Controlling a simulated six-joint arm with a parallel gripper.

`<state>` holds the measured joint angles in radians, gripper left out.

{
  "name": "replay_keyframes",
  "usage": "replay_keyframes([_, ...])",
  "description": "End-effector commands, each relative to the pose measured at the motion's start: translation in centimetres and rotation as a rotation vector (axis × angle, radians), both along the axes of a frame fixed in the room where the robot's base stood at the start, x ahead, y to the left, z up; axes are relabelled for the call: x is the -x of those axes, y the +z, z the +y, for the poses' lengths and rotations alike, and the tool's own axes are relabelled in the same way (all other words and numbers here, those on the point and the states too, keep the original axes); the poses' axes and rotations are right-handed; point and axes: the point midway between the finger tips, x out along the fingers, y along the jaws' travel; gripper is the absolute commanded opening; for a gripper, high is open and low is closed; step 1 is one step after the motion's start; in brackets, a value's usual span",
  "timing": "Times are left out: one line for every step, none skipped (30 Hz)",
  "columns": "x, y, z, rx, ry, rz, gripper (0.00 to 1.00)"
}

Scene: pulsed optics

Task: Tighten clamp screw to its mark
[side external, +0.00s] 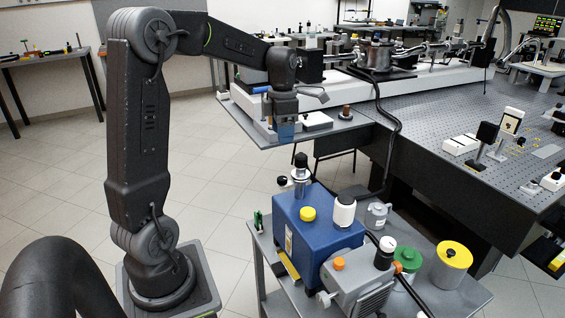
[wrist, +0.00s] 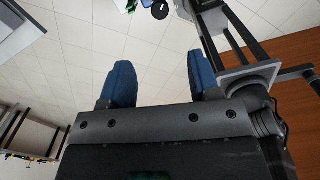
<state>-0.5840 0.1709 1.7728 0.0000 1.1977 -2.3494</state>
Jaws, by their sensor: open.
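My gripper (side external: 285,138) points down beside the grey side shelf (side external: 335,132) in the side external view. In the wrist view my gripper (wrist: 162,85) shows two blue fingers, spread wide apart with nothing between them. I cannot pick out the clamp screw or its mark with certainty in either view. A small brown-topped post (side external: 346,111) and a white block (side external: 317,121) stand on the shelf, right of my gripper. A blue handle-like piece (side external: 261,90) shows to its upper left.
A black hose (side external: 395,130) hangs between shelf and perforated optical table (side external: 450,105). Tiled floor (side external: 215,200) is open at left.

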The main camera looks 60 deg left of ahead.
Motion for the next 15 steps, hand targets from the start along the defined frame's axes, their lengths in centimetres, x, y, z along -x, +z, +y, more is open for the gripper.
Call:
replay_keyframes([0.0, 0.0, 0.0, 0.000, 0.063, 0.000, 0.56])
replay_keyframes([0.0, 0.0, 0.0, 0.000, 0.098, 0.000, 0.56])
replay_keyframes([0.0, 0.0, 0.0, 0.000, 0.134, 0.000, 0.56])
replay_keyframes([0.0, -0.1, 0.0, 0.001, 0.155, 0.001, 0.56])
replay_keyframes([0.0, -0.2, 0.0, 0.001, 0.170, 0.001, 0.56])
replay_keyframes([0.0, -0.4, 0.0, 0.001, 0.183, 0.001, 0.56])
replay_keyframes([0.0, -0.6, 0.0, 0.001, 0.187, 0.002, 0.56])
replay_keyframes([0.0, -0.9, 0.0, 0.001, 0.189, 0.003, 0.56])
replay_keyframes([0.0, -1.3, 0.0, 0.002, 0.188, 0.004, 0.56])
replay_keyframes([0.0, -1.8, 0.0, 0.002, 0.188, 0.004, 0.56])
replay_keyframes([0.1, -2.3, 0.0, 0.003, 0.187, 0.006, 0.56])
replay_keyframes([0.1, -3.0, 0.0, 0.002, 0.187, 0.005, 0.56])
replay_keyframes([0.1, -3.5, 0.0, 0.003, 0.187, 0.006, 0.56])
replay_keyframes([0.1, -4.2, 0.0, 0.003, 0.186, 0.006, 0.56])
replay_keyframes([0.1, -5.0, 0.0, 0.003, 0.186, 0.006, 0.56])
